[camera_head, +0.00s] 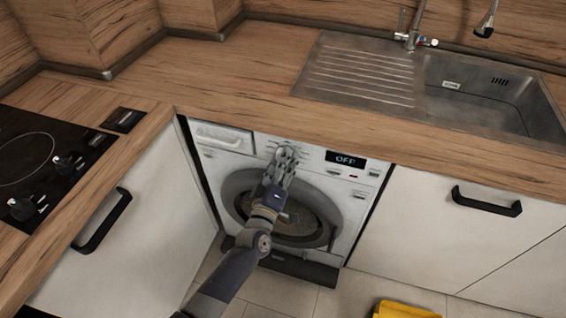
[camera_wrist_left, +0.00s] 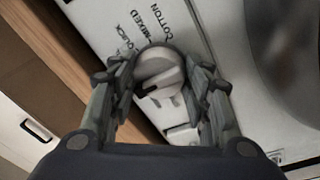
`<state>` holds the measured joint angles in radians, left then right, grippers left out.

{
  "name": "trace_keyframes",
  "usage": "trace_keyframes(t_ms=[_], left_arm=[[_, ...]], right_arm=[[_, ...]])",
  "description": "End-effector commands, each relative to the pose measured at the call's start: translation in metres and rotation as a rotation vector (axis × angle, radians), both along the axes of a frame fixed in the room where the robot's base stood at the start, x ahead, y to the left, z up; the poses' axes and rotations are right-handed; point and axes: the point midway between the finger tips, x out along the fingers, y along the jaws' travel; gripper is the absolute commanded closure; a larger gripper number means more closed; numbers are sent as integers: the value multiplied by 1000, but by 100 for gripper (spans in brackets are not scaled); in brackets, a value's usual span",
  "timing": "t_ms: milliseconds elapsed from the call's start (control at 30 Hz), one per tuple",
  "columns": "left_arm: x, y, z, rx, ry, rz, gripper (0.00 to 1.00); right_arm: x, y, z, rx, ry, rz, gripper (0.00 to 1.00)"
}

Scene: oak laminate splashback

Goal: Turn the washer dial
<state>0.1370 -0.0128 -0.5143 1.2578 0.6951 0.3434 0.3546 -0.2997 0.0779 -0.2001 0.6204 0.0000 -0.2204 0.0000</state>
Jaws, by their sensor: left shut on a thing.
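The washer (camera_head: 345,218) is a white front-loading machine under the wooden counter, with its round door shut and a display (camera_head: 345,159) reading OFF. My left gripper (camera_head: 285,156) reaches up to the control panel, in front of the dial. In the left wrist view the round grey-white dial (camera_wrist_left: 158,70) sits between the two fingers of my left gripper (camera_wrist_left: 160,88), which is shut on it. Labels such as COTTON and MIXED show around the dial. In the head view the gripper hides most of the dial. My right gripper is not in view.
A counter edge (camera_head: 300,118) runs just above the washer. A drawer with a black handle (camera_head: 103,220) is at left and a white cabinet front (camera_head: 440,225) at right. A hob (camera_head: 35,150) and a sink (camera_head: 480,85) are on the counter. A yellow object (camera_head: 405,309) is on the floor.

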Motion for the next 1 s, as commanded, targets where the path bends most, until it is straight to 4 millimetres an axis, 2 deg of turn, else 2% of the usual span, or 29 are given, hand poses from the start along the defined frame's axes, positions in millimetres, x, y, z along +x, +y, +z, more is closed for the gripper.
trace_keyframes(t_ms=[167,200,300,600,733,867,1000], left_arm=[[-1,0,-2,0,4,0,79],[-1,0,-2,0,4,0,53],[0,0,-2,0,4,0,35],[0,0,-1,-1,2,0,35],[-6,2,-2,-1,3,0,35],[-23,8,-4,-1,4,1,35],[-51,16,-7,-1,5,0,35]], right_arm=[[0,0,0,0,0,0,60],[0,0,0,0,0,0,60],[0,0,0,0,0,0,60],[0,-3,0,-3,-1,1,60],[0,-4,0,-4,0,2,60],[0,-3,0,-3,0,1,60],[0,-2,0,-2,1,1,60]])
